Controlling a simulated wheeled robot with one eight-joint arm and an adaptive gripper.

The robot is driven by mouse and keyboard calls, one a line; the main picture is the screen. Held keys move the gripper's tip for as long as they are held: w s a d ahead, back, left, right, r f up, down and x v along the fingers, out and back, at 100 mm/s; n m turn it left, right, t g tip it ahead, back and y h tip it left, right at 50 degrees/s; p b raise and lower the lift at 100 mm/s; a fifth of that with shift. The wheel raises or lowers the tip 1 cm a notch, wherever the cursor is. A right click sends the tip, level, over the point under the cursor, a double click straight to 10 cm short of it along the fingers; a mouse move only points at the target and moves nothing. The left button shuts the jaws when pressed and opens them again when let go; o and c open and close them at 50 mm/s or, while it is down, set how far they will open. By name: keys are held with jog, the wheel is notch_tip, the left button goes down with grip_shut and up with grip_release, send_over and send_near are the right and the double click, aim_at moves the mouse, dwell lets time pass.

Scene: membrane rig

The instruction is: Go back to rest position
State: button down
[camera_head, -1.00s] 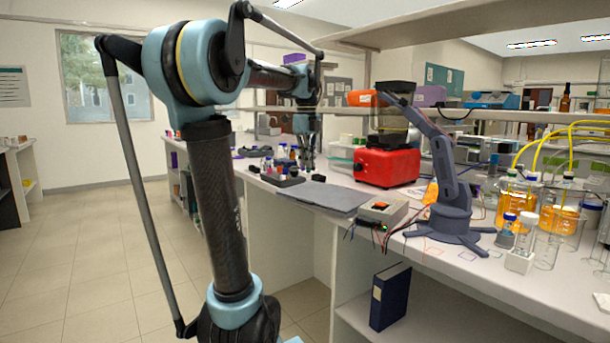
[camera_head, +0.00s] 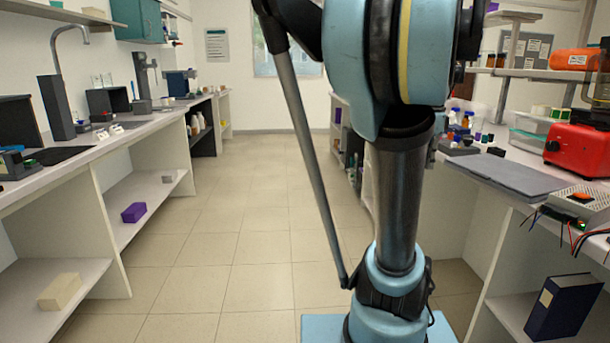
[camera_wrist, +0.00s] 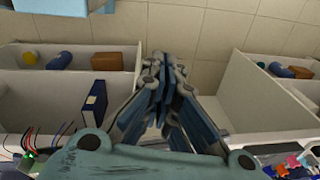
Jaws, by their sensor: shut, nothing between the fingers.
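My gripper (camera_wrist: 165,80) shows in the wrist view with its fingers together and nothing between them. It hangs in the air, with the shelves under the bench and the tiled floor behind it. In the head view my arm stands upright right of the middle, and the gripper is out of that picture.
The right bench holds a grey mat (camera_head: 505,175), a red machine (camera_head: 580,150) and a wired box (camera_head: 582,203). A dark blue binder (camera_head: 565,305) stands on its lower shelf. The left bench (camera_head: 95,160) has shelves below. The tiled aisle (camera_head: 225,230) between them is clear.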

jog(key=s+a+f+n, duration=0.6)
jog(key=a+f+n, duration=0.2)
jog(key=f, duration=0.3)
jog(key=s+a+f+n+t, duration=0.1)
jog(key=s+a+f+n, duration=0.5)
jog(key=f+n, duration=0.5)
jog(key=shift+s+a+y, duration=0.3)
jog(key=shift+a, duration=0.8)
